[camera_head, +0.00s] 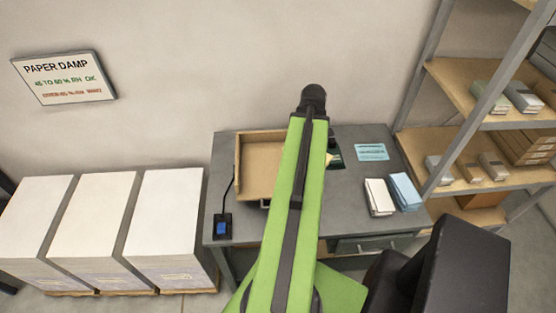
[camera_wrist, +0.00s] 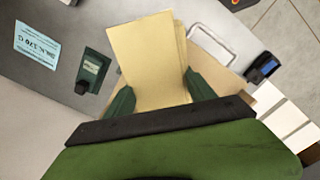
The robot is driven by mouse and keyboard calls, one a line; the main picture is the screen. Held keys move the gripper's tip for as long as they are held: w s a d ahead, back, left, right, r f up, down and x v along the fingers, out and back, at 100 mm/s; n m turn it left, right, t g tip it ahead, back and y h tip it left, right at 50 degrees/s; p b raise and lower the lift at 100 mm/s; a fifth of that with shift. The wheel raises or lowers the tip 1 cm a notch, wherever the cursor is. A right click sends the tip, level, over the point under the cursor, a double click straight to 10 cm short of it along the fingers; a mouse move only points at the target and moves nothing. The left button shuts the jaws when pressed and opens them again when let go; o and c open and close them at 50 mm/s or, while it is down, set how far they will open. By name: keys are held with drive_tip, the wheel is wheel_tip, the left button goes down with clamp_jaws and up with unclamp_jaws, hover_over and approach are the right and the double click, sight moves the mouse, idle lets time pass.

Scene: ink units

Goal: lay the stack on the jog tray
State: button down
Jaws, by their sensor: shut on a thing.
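The stack (camera_wrist: 148,50) is a block of cream paper sheets, its edges slightly fanned. My gripper (camera_wrist: 160,92) is shut on it, with a dark green finger at each side in the wrist view. In the head view my green arm hides most of the gripper, and a small cream corner shows just right of the arm. The jog tray (camera_head: 238,170) is a shallow wooden tray on the grey table, left of my arm, and looks empty where visible. In the wrist view, part of the tray (camera_wrist: 228,82) shows behind and right of the stack. The stack's height above the table is unclear.
A switch box (camera_head: 222,227) with a blue top stands at the table's left front. White (camera_head: 379,197) and blue (camera_head: 405,191) packs lie right of my arm, near a blue card (camera_head: 372,152). A small dark green labelled object (camera_wrist: 92,70) stands beside the stack. Shelves stand right.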

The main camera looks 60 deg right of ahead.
drive_tip(key=shift+w+f, duration=0.15)
drive_tip(key=shift+f, duration=0.05)
drive_tip(key=w+f+b, duration=0.2)
drive_tip(key=w, duration=0.1)
drive_tip(key=w+f+b, duration=0.2)
drive_tip(key=w+b, duration=0.1)
drive_tip(key=w, duration=0.1)
drive_tip(key=w+f+b, duration=0.2)
drive_tip(key=w, duration=0.1)
drive_tip(key=shift+w+d+f, duration=0.25)
drive_tip(key=shift+w+f, duration=0.05)
drive_tip(key=shift+f, duration=0.1)
drive_tip(key=shift+w, duration=0.4)
wheel_tip(320, 180, down, 4)
drive_tip(key=b, duration=0.4)
drive_tip(key=shift+s+f+b, duration=0.1)
drive_tip(key=shift+f+b, duration=0.15)
drive_tip(key=shift+b, duration=0.15)
drive_tip(key=shift+c, duration=1.6)
unclamp_jaws()
drive_tip(key=shift+a+r, duration=0.1)
drive_tip(key=shift+r, duration=0.1)
wheel_tip(320, 180, up, 12)
drive_tip(key=p, duration=1.2)
drive_tip(key=shift+p, duration=0.3)
